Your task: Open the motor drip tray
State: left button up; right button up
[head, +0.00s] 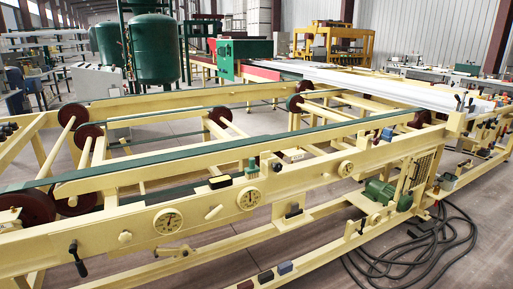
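A green motor (381,192) sits low on the right part of the cream machine frame, beside a mesh guard (419,171). A cream ledge (352,199) lies under and beside the motor. I cannot tell whether this ledge is the motor drip tray or whether a tray there is open or shut. Neither of my grippers is in the head view.
The long cream conveyor frame (300,182) with dials and levers crosses the view. A black lever (77,259) sticks out at the front left. Black cables (415,250) lie coiled on the floor below the motor. Bare floor is at the lower right.

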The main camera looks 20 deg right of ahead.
aim_at(435, 182)
jog(key=i+l+z, duration=0.15)
jog(key=l+z, duration=0.25)
jog(key=i+l+z, duration=0.2)
jog(key=l+z, duration=0.2)
jog(key=i+l+z, duration=0.25)
jog(key=l+z, duration=0.15)
jog(key=i+l+z, duration=0.65)
jog(key=i+z, duration=0.15)
jog(key=i, duration=0.35)
jog(key=i+z, duration=0.35)
jog(key=i, duration=0.45)
